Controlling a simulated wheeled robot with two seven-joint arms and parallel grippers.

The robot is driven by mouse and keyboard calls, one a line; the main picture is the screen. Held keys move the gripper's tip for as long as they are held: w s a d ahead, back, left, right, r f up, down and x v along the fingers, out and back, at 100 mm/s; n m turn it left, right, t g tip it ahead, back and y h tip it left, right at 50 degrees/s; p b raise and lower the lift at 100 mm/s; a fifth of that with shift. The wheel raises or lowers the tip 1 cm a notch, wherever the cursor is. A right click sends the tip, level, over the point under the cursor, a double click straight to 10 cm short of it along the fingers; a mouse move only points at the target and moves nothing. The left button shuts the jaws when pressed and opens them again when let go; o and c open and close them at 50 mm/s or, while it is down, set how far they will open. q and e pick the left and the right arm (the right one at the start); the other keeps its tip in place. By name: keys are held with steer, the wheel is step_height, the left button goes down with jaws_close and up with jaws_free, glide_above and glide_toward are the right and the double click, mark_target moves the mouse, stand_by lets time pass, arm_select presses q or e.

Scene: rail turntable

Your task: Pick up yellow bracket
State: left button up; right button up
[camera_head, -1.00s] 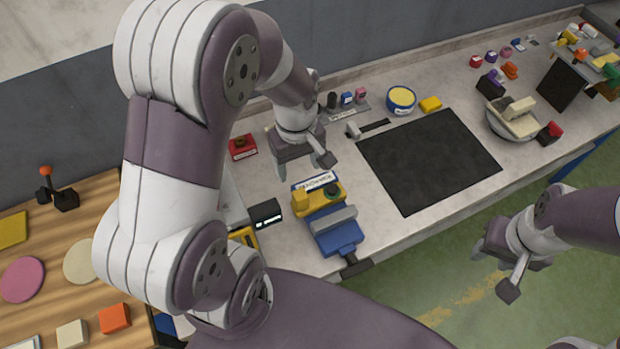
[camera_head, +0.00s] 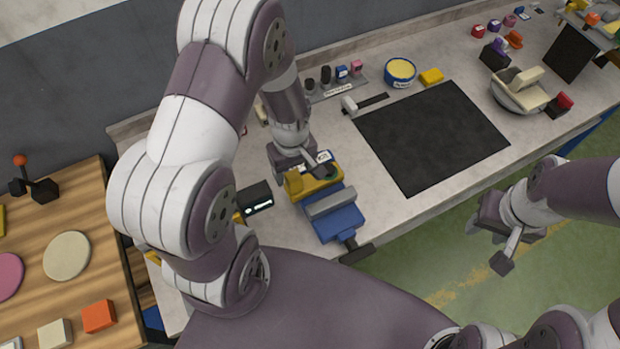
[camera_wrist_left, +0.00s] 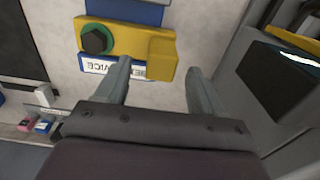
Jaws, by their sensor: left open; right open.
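The yellow bracket (camera_head: 318,185) lies at the blue vise (camera_head: 336,216) on the bench, with a green ring and dark nut at one end. In the left wrist view the bracket (camera_wrist_left: 135,40) lies beyond my fingertips, its raised yellow block (camera_wrist_left: 162,55) roughly in line with the space between them. A label reading "VICE" or similar shows beside it. My left gripper (camera_head: 298,170) is open and just above the bracket's block end; in the wrist view its fingers (camera_wrist_left: 157,78) are apart and empty. My right gripper (camera_head: 490,245) is open, off the bench over the green floor.
A black mat (camera_head: 432,135) covers the bench middle. A bowl (camera_head: 515,95) is at right.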

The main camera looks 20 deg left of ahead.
mark_target(293, 176)
arm_select(q)
steer(key=f, duration=0.4)
steer(key=shift+w+a, duration=0.1)
steer(key=shift+a, duration=0.1)
steer(key=shift+d, duration=0.15)
steer(key=c, duration=0.4)
steer(key=shift+s, duration=0.2)
jaws_close()
steer(key=shift+w+r, duration=0.1)
steer(key=shift+r+p, duration=0.1)
steer(key=shift+p, duration=0.25)
